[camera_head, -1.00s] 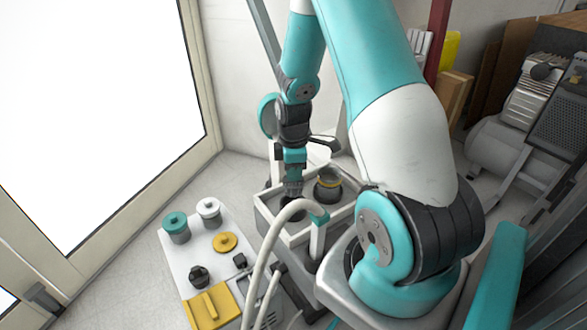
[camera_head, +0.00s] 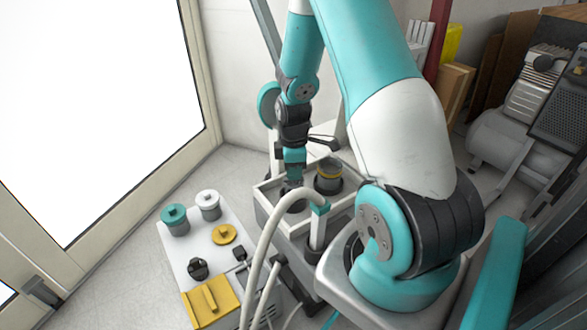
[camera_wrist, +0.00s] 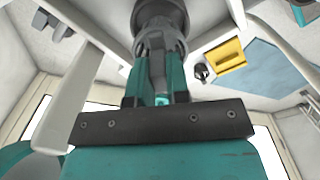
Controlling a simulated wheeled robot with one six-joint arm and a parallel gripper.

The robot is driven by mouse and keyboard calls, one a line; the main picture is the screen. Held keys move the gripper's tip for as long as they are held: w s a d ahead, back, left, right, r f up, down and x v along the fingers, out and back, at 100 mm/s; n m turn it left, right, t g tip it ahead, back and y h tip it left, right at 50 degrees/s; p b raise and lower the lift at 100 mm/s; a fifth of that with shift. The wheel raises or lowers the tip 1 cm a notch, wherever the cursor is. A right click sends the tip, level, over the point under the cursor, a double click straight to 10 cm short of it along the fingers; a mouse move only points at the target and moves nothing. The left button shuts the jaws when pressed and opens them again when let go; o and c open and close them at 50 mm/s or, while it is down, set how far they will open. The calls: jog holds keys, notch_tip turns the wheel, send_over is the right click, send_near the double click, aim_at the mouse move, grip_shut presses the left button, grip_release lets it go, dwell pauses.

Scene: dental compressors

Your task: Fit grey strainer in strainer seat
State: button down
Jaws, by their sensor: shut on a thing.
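My gripper (camera_head: 293,178) points straight down into the white open box (camera_head: 268,217). Its teal fingers (camera_wrist: 158,80) are shut on the grey strainer (camera_wrist: 160,42), a ribbed round part. In the wrist view a dark round opening (camera_wrist: 160,14), apparently the strainer seat, lies directly beyond the strainer. The strainer is lined up with it and overlaps its rim in the picture. I cannot tell how deep it sits. In the head view the strainer and seat are mostly hidden by my gripper and the pale hose.
A dark cup with a yellow ring (camera_head: 328,178) stands right beside my gripper in the box. A pale curved hose (camera_head: 262,250) rises in front. A white board to the left holds a teal jar (camera_head: 175,220), a white jar (camera_head: 208,205) and a yellow disc (camera_head: 223,234).

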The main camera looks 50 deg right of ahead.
jog(key=shift+f+b, duration=0.8)
jog(key=shift+f, duration=0.85)
jog(key=c, duration=1)
grip_release()
jog(key=c, duration=0.4)
jog(key=shift+r+p, duration=3.85)
jog(key=shift+r, duration=0.2)
